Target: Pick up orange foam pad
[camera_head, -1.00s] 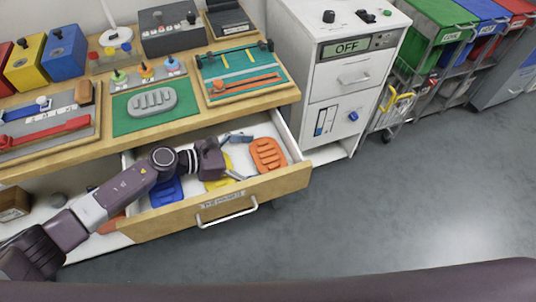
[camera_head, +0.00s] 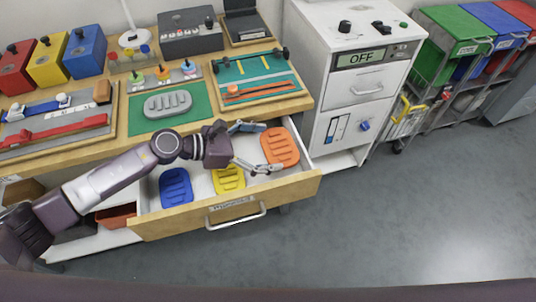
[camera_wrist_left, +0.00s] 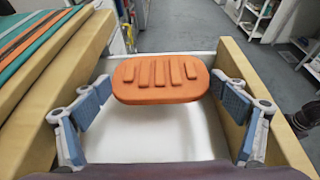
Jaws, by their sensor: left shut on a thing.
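The orange foam pad (camera_head: 280,146) is at the right end of the open drawer (camera_head: 290,187), and its ribbed top shows in the left wrist view (camera_wrist_left: 160,78). My left gripper (camera_head: 270,147) is shut on the pad, one finger at each side edge; both fingers show in the left wrist view (camera_wrist_left: 160,86). The pad looks a little above the white drawer floor. A yellow pad (camera_head: 228,179) and a blue pad (camera_head: 176,187) lie in the drawer to the left. My right gripper is not in view.
The worktop above the drawer holds a green mat with a grey pad (camera_head: 168,104) and a teal tool board (camera_head: 255,75). A white cabinet (camera_head: 345,92) marked OFF stands close at the right. Grey floor in front is clear.

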